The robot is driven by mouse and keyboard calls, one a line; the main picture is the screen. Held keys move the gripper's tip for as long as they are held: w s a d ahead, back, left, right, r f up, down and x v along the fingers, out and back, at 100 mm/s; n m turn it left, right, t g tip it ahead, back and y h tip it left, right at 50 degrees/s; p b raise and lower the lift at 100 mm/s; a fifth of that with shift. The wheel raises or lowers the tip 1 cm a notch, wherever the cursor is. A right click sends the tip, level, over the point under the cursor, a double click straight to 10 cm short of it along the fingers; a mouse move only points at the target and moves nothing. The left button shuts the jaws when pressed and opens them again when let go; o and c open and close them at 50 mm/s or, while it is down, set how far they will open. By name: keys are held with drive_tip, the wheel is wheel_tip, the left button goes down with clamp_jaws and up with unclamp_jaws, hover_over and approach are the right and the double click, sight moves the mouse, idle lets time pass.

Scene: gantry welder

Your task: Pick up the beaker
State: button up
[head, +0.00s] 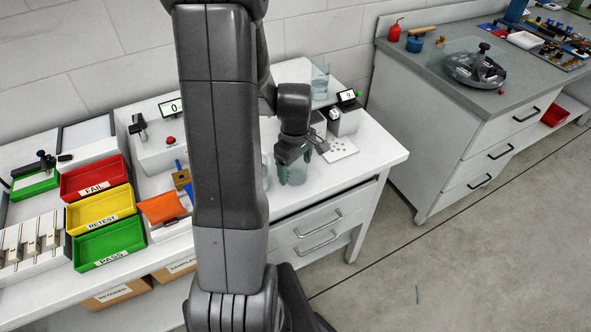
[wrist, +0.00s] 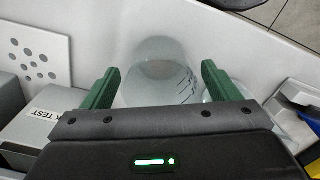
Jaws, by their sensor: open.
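A clear glass beaker (wrist: 158,62) with dark graduation marks stands on the white bench, between the two green fingers in the wrist view. In the head view this beaker (head: 298,174) is partly covered by my gripper (head: 295,166). My gripper is open above and around it, with a finger on each side. In the wrist view (wrist: 160,70) a gap shows beside the left finger; contact on the right cannot be told. The beaker's near lower part is hidden by the gripper body.
Another clear vessel (head: 266,171) stands close by on the left, partly behind my arm. A larger glass vessel (head: 320,80) stands at the back. A small device with a display (head: 345,115) and a perforated plate (head: 340,148) are to the right. The bench's front right corner is clear.

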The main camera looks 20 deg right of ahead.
drive_tip(key=shift+f, duration=0.35)
drive_tip(key=shift+c, duration=0.2)
drive_tip(key=c, duration=1)
drive_tip(key=shift+r, duration=0.1)
